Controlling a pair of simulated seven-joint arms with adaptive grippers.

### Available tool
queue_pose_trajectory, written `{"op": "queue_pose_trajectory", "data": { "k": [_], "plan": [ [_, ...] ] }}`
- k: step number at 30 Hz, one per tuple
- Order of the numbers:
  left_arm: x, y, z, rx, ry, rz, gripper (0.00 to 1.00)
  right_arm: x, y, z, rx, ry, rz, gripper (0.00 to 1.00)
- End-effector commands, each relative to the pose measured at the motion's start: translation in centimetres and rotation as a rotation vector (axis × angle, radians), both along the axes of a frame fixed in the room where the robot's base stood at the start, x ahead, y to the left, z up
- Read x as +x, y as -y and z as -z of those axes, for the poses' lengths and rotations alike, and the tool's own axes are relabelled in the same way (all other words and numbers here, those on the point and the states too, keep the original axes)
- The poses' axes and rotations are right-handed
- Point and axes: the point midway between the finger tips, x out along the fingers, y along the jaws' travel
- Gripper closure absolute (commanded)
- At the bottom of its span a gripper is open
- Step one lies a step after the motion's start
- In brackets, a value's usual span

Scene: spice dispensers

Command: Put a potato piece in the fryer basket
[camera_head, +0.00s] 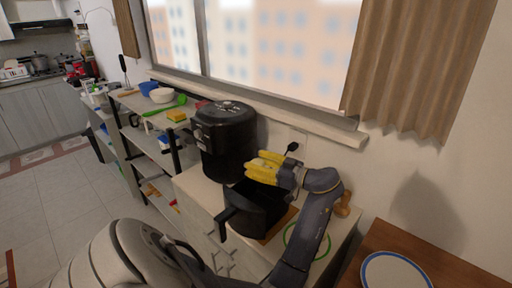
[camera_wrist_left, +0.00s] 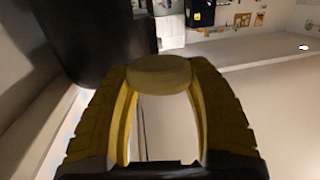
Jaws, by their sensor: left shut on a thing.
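My left gripper (camera_head: 262,168) has yellow fingers and is above the back part of the fryer basket. In the left wrist view, my left gripper (camera_wrist_left: 160,82) is shut on a pale, rounded potato piece (camera_wrist_left: 160,72) held between the fingertips. The piece cannot be made out clearly in the head view. The black fryer basket (camera_head: 248,220) stands open on the counter, its handle toward the front left. Its inside is dark, so I cannot tell what it holds. My right gripper is not in view.
The black air fryer (camera_head: 225,150) stands behind the basket, close to my left gripper. A wooden board (camera_head: 280,224) lies under the basket, and a green-rimmed plate (camera_head: 289,236) is to its right.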

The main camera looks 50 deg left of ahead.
Motion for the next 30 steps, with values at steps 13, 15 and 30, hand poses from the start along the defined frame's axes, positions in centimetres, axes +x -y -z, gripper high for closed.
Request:
{"op": "queue_pose_trajectory", "data": {
  "k": [13,15,30],
  "plan": [
    [-0.6,0.1,1.8,0.0,-0.005,-0.052,0.76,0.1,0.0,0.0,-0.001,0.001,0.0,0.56],
    [-0.6,0.1,2.5,0.0,-0.005,-0.051,0.76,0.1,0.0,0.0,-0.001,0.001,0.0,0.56],
    [-0.6,0.1,5.4,0.0,-0.004,-0.05,0.76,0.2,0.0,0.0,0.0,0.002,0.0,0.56]
  ]
}}
